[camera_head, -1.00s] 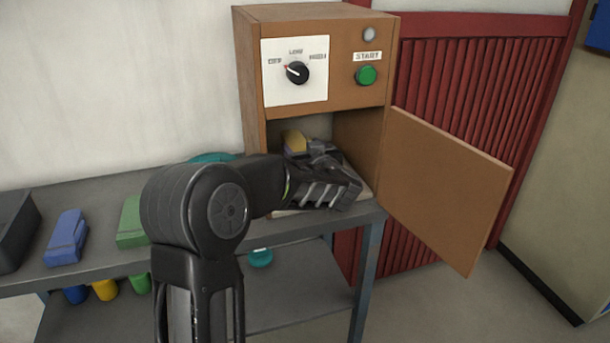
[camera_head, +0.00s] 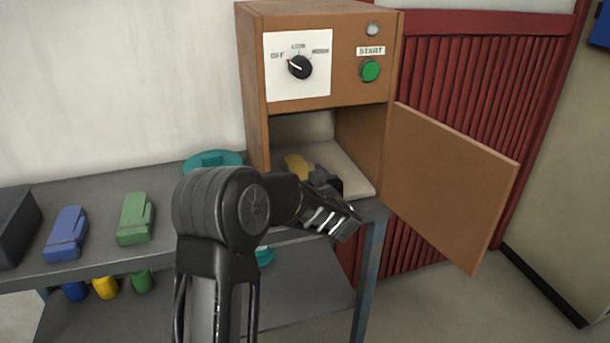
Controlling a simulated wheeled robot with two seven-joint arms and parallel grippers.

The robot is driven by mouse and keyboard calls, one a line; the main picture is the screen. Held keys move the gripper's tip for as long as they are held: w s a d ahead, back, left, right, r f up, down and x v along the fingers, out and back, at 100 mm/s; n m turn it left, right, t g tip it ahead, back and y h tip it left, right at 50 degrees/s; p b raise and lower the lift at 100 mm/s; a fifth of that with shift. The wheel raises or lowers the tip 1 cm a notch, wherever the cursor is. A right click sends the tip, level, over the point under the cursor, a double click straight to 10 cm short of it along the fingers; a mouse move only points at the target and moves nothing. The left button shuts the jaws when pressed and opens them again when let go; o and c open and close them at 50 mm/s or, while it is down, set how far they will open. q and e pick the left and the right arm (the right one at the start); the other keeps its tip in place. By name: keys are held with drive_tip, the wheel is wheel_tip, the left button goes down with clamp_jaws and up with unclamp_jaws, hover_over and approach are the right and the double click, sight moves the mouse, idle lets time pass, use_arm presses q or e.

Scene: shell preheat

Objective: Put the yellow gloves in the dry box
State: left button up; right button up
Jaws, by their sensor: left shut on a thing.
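The dry box is the brown wooden cabinet (camera_head: 255,90), with its lower compartment open and its door swung out to the right. The yellow gloves (camera_head: 296,164) show as a small yellow patch at the compartment's front left, partly hidden by my left gripper. My left gripper (camera_head: 314,182) is at the compartment's mouth, shut on the yellow gloves. Its fingertips are largely hidden, and I cannot tell if the gloves touch the floor. My right gripper is not in view.
The open door (camera_head: 450,185) stands to the right of the compartment. Blue gloves (camera_head: 67,233), green gloves (camera_head: 135,218) and a teal item (camera_head: 200,160) lie on the grey bench (camera_head: 100,195). A dark bin (camera_head: 14,225) is at far left. The compartment's pale floor (camera_head: 345,170) is clear behind.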

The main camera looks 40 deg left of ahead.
use_arm(q)
drive_tip(key=o, duration=1.7)
drive_tip(key=shift+r, duration=0.15)
drive_tip(key=v, duration=1.2)
